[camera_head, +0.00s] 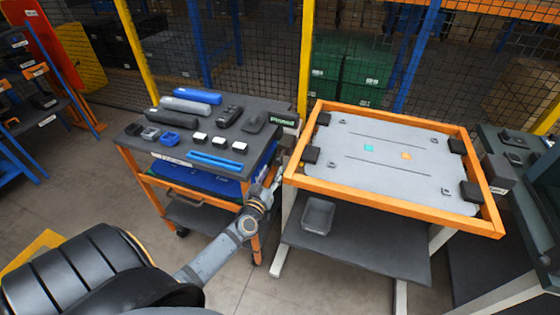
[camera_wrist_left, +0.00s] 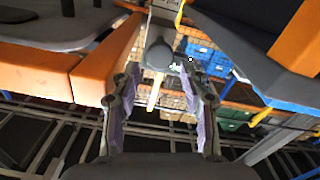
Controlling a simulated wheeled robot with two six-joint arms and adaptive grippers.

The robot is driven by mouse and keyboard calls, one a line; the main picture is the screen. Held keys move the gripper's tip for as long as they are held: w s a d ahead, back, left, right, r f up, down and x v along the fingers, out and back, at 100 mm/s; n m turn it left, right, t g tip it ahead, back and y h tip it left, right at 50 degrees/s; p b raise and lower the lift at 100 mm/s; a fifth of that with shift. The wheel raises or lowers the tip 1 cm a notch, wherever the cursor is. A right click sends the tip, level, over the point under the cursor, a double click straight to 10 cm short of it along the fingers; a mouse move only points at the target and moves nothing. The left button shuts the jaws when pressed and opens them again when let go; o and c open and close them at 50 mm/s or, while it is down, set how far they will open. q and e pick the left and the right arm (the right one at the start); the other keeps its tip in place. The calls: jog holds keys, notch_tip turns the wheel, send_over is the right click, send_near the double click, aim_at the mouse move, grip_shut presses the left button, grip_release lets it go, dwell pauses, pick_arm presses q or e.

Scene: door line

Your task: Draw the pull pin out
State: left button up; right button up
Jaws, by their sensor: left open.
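My left gripper (camera_head: 274,186) reaches up into the gap between the tool cart and the orange-framed table, small and partly lost against them in the head view. In the left wrist view my left gripper (camera_wrist_left: 158,92) is open, with its two purple-padded fingers apart. A grey rounded knob (camera_wrist_left: 160,56) on a grey bracket shows beyond and between the fingertips, with a thin tan rod (camera_wrist_left: 154,94) below it in the picture. I cannot tell for sure which part is the pull pin, or whether a finger touches it. A sign reading "Pinned" (camera_head: 283,120) stands at the cart's back right corner.
The tool cart (camera_head: 128,143) carries several blue, grey and black items. The orange-framed table (camera_head: 390,207) stands close on the right, with a grey bin (camera_head: 318,214) on its lower shelf. A mesh fence (camera_head: 260,50) runs behind. The gap around my left arm is narrow.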

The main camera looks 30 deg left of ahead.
aim_at(277, 164)
pick_arm(q)
jog(key=x, duration=0.5)
jog(key=shift+w+f+b, duration=0.2)
jog(key=shift+w+b, duration=0.1)
jog(key=shift+b, duration=0.05)
jog(key=shift+w+a+r, duration=0.1)
jog(key=shift+w+a, duration=0.05)
jog(key=shift+w, duration=0.4)
pick_arm(e)
jog(key=shift+w+d+f, duration=0.1)
jog(key=shift+w+f, duration=0.35)
jog(key=shift+w, duration=0.35)
pick_arm(q)
grip_shut()
pick_arm(e)
jog(key=shift+s+d, duration=0.1)
jog(key=shift+d, duration=0.05)
